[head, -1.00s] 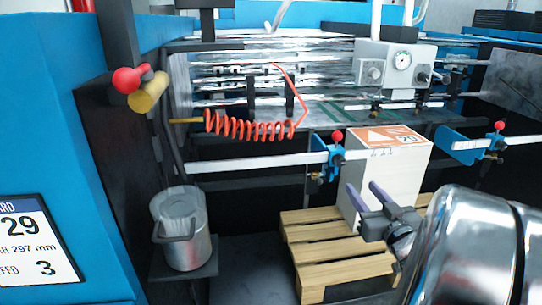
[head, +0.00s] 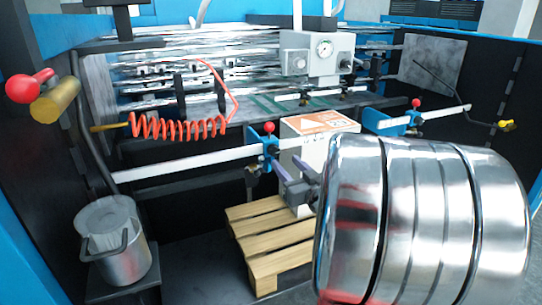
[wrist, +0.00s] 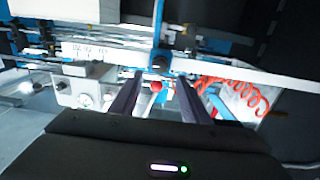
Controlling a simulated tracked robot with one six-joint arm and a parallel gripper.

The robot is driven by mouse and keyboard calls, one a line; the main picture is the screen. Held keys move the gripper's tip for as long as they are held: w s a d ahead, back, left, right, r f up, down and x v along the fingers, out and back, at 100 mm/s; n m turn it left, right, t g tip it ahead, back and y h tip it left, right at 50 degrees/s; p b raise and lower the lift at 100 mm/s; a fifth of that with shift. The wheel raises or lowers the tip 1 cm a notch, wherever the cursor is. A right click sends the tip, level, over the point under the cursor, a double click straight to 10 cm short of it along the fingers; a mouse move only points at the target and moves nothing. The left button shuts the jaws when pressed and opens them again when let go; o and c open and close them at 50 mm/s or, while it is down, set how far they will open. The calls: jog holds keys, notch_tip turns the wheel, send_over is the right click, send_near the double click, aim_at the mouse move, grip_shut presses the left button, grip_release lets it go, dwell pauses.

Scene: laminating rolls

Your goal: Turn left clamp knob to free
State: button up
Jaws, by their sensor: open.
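The left clamp (head: 264,148) is a blue block on a white rail, with a red ball knob (head: 269,127) on top. My gripper (head: 289,166) is open and empty, just below and right of this clamp in the head view, apart from the knob. In the wrist view, which looks upside down, the red knob (wrist: 155,86) appears between my two dark fingers, and the blue clamp (wrist: 160,61) lies beyond their tips. The exact distance to the knob cannot be told. A second blue clamp (head: 392,122) with a red knob sits farther right.
A white rail (head: 200,162) crosses the front. A white box (head: 308,140) with an orange label stands on a wooden pallet (head: 262,236) behind my gripper. A red coiled hose (head: 180,127) hangs left of the clamp. A metal pot (head: 113,240) and a red-ball lever (head: 30,87) are at left.

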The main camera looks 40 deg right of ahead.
aim_at(275, 152)
jog(key=x, duration=0.7)
jog(key=shift+c, duration=0.5)
jog(key=shift+a, duration=0.1)
jog(key=c, duration=0.9)
